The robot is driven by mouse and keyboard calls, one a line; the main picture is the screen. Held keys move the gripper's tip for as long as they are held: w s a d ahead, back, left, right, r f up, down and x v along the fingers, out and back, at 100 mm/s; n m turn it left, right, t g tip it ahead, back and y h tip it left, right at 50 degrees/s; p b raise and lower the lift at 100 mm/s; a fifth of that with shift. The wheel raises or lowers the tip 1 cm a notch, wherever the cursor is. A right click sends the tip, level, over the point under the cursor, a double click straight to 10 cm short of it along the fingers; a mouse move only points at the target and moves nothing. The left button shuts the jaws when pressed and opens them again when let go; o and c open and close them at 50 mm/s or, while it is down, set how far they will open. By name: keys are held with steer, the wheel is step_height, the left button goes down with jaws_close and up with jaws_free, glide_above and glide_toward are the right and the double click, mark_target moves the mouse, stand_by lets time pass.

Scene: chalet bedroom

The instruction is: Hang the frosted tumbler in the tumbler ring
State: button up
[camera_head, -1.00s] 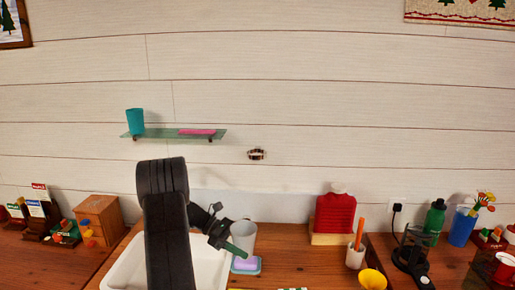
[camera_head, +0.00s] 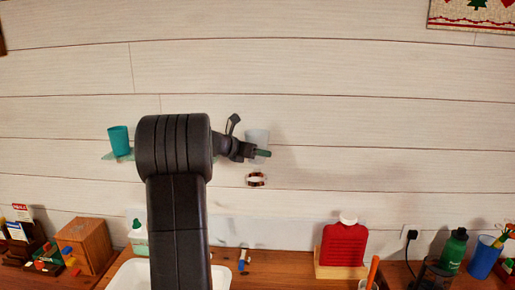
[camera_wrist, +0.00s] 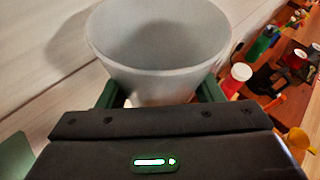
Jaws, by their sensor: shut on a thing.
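The frosted tumbler (camera_head: 257,141) is a pale translucent cup, held upright in front of the wall. My gripper (camera_head: 262,153) is shut on it, with a green finger showing across its lower part. In the wrist view the tumbler (camera_wrist: 160,50) fills the upper middle, its open mouth visible and empty, between my green fingers (camera_wrist: 158,95). The tumbler ring (camera_head: 256,180) is a small dark and pale ring on the wall, below the tumbler in the head view. The gap in depth between tumbler and ring cannot be told.
A teal cup (camera_head: 119,140) stands on a glass shelf (camera_head: 108,156), largely hidden by my arm. Below are a white basin (camera_head: 125,276), a red bottle (camera_head: 343,245) and a green bottle (camera_head: 455,250). The wall right of the ring is clear.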

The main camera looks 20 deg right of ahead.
steer(key=shift+s+a+f, duration=0.1)
steer(key=shift+s+f, duration=0.1)
steer(key=shift+f, duration=0.45)
steer(key=shift+f+b, duration=0.35)
steer(key=shift+f, duration=1.3)
steer(key=shift+a, duration=0.15)
steer(key=shift+f, duration=0.2)
steer(key=shift+f+b, duration=0.9)
steer(key=shift+f, duration=0.25)
steer(key=o, duration=1.2)
steer(key=shift+s+r, duration=0.1)
steer(key=shift+r, duration=0.05)
